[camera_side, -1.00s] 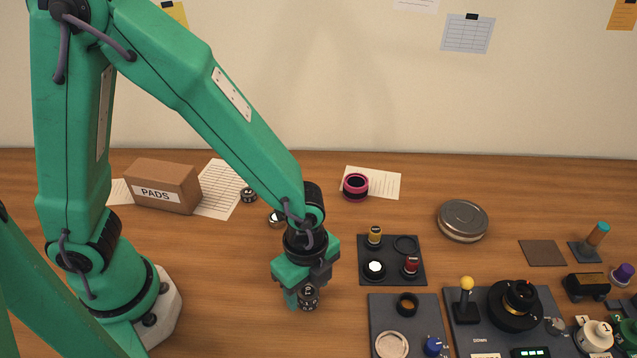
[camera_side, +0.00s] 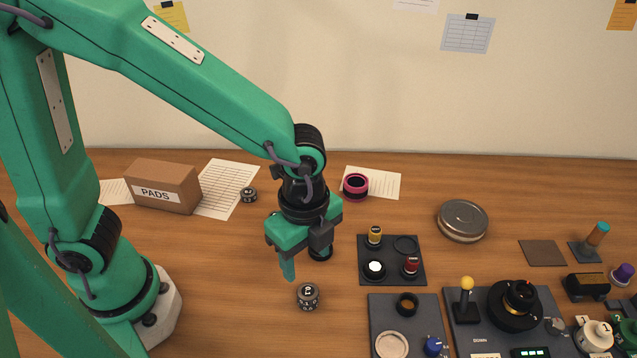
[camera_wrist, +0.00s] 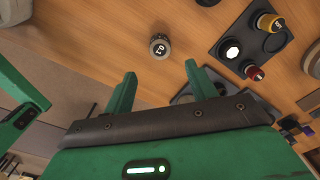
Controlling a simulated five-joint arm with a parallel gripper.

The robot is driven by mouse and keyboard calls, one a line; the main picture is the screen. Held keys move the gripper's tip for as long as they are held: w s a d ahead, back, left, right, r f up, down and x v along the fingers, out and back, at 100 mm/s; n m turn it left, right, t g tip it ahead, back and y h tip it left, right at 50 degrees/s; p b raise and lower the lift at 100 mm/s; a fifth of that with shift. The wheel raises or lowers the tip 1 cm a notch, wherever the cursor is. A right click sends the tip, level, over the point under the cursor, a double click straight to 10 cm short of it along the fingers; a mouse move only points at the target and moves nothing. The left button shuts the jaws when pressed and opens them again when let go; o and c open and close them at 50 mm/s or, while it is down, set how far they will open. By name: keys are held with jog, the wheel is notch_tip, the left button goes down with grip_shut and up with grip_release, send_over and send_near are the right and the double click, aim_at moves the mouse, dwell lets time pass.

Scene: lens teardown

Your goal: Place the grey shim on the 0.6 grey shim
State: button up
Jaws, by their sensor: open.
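A small grey shim (camera_side: 308,296) with dark markings sits on the bare wood below my gripper. It also shows in the wrist view (camera_wrist: 160,46), just beyond my fingertips, with a numeral on it too small to read surely. I cannot tell whether it is one shim or two stacked. Another small grey ribbed piece (camera_side: 249,195) lies farther back by the papers; its label is unreadable. My gripper (camera_side: 303,262) is open and empty above the near shim, and its fingers stand apart in the wrist view (camera_wrist: 160,70).
A dark tray (camera_side: 415,279) with yellow and red knobs is to the right, above another panel (camera_side: 436,305). A PADS box (camera_side: 160,187) and a pink ring (camera_side: 355,187) are behind. Wood left of the shim is clear.

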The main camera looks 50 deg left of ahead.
jog(key=shift+r, duration=1.6)
jog(key=shift+a, duration=0.1)
jog(key=s+a+r+n+t, duration=0.1)
jog(key=a+r+n+t, duration=0.1)
jog(key=a+r+n, duration=0.3)
jog(key=s+a+r+n+t, duration=0.2)
jog(key=a+r+n, duration=0.3)
jog(key=a+n, duration=0.8)
jog(key=shift+s+a+t, duration=0.25)
jog(key=shift+a+t, duration=0.35)
jog(key=shift+t, duration=0.2)
